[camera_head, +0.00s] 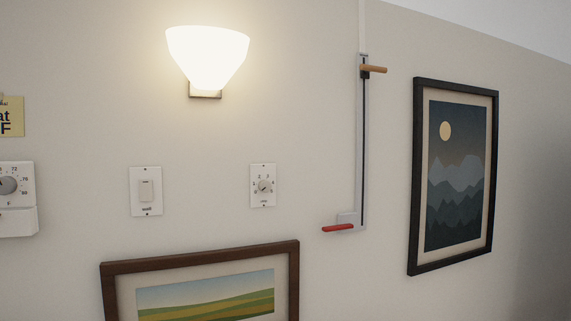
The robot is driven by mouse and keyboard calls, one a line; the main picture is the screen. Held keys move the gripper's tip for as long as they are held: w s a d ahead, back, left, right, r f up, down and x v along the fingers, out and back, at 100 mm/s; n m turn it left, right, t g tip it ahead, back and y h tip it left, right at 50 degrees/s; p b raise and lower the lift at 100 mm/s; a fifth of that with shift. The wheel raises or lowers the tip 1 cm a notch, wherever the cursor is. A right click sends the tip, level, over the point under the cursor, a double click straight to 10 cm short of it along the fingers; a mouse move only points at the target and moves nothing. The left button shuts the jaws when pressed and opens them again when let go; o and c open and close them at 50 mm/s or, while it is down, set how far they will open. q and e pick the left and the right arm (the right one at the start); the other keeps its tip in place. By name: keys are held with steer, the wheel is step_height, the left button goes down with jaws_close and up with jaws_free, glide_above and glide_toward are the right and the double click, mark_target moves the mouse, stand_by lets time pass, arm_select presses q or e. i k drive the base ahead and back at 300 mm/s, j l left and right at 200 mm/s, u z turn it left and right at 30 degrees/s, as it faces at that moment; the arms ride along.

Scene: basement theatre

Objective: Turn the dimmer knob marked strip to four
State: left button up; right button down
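A small white dimmer plate (263,201) is on the wall near the middle of the head view. It carries a round grey knob (265,186) with small numbers around it. A short label sits under the knob, too small to read surely. The knob's exact setting is also too small to tell. Neither of my grippers is in view, and nothing touches the knob.
A rocker switch (146,190) is left of the dimmer, and a thermostat-like dial (8,186) is at the left edge. A lit sconce (207,55) is above. A vertical rail (360,150) with a red handle (338,228) and framed pictures (455,175) (200,256) are nearby.

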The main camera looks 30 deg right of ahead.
mark_target(264, 186)
steer(key=l, duration=1.35)
steer(key=l+z, duration=0.15)
steer(key=l, duration=1.15)
